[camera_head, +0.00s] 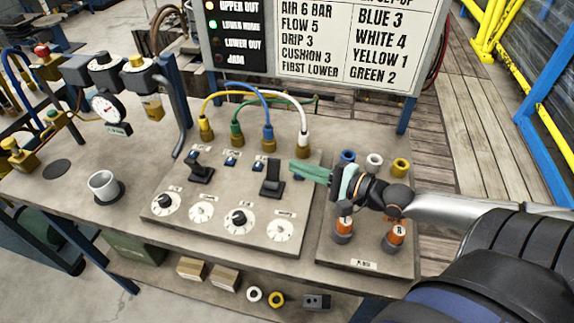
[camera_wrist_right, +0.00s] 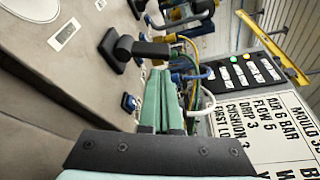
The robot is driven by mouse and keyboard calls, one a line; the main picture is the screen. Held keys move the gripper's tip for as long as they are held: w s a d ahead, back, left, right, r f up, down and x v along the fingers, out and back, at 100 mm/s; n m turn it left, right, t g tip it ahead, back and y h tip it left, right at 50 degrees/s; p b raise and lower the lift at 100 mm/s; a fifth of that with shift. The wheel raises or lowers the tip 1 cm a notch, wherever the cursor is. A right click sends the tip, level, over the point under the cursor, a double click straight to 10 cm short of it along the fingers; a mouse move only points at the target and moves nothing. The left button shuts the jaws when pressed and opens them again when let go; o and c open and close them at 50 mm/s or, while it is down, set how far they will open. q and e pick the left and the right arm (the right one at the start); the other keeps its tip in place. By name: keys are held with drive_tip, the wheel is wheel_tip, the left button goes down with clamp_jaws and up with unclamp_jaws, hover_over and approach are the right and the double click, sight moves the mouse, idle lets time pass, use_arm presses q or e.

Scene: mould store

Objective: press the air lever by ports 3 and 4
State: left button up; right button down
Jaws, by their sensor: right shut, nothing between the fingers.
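Two black levers stand on the grey panel (camera_head: 215,222). The right-hand lever (camera_head: 271,179) is below the blue and white hose plugs; the other lever (camera_head: 201,169) is to its left. Port numbers are too small to read. My right gripper (camera_head: 298,170) is shut and empty, its green fingers just right of the right-hand lever. In the right wrist view a black lever (camera_wrist_right: 124,48) lies just beyond the tips of my right gripper (camera_wrist_right: 161,74). I cannot tell whether they touch. My left gripper is not in view.
Yellow, green, blue (camera_head: 248,85) and white hoses arch over the panel's back. Dials line its front. Coloured rings and orange-banded plugs (camera_head: 343,229) stand on a plate to the right, below my right wrist. A cup (camera_head: 103,186) stands left. A sign board (camera_head: 340,45) rises behind.

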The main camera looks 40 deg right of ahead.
sight(273, 174)
drive_tip(key=shift+x, duration=1.85)
drive_tip(key=shift+r, duration=0.1)
